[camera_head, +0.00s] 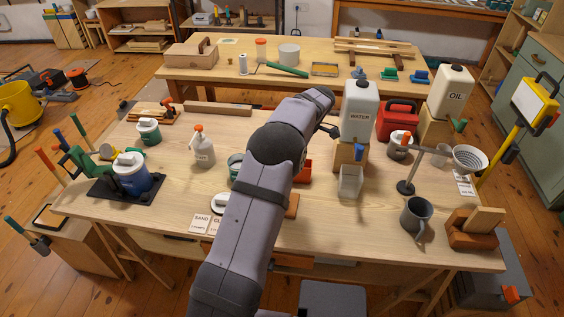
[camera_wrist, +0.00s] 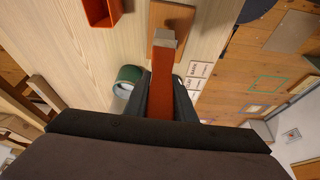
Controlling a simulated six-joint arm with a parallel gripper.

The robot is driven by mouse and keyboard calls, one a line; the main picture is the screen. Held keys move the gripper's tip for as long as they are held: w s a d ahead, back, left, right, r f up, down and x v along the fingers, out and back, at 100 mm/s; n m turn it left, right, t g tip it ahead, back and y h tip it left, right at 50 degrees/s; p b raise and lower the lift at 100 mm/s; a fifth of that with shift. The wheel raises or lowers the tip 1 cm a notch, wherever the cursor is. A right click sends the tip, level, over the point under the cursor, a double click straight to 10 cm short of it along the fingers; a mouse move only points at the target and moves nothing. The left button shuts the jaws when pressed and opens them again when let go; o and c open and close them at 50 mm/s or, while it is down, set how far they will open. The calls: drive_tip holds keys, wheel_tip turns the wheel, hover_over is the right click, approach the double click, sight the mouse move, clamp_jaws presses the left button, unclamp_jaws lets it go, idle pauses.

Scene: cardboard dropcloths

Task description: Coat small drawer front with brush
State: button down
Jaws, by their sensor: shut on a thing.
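My gripper (camera_wrist: 164,88) shows in the wrist view, its dark fingers shut on the orange-red brush (camera_wrist: 162,72). The brush points away from the fingers and ends in a pale grey-tan tip. That tip overlaps the near end of a flat brown wooden piece (camera_wrist: 171,20), which looks like the small drawer front. I cannot tell whether they touch. In the head view my arm hides the gripper and brush, and only an edge of the brown piece (camera_head: 292,207) shows beside the arm.
A green can (camera_wrist: 127,80) stands left of the brush, near an orange-red tray (camera_wrist: 101,10). Label cards (camera_wrist: 198,72) lie to the right. In the head view, a white WATER container (camera_head: 359,112), a grey mug (camera_head: 414,214) and a blue-and-white can (camera_head: 131,175) stand on the bench.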

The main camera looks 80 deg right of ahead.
drive_tip(key=shift+w, duration=0.15)
drive_tip(key=w, duration=0.6)
drive_tip(key=shift+d+b, duration=0.2)
drive_tip(key=shift+b, duration=0.1)
drive_tip(key=shift+r, duration=0.1)
drive_tip(key=s, duration=0.6)
drive_tip(key=shift+s+a+f, duration=0.15)
drive_tip(key=shift+a+f, duration=0.05)
drive_tip(key=shift+a, duration=0.05)
wheel_tip(320, 180, up, 5)
drive_tip(key=p, duration=0.3)
drive_tip(key=shift+p, duration=0.35)
drive_tip(key=shift+d, duration=0.1)
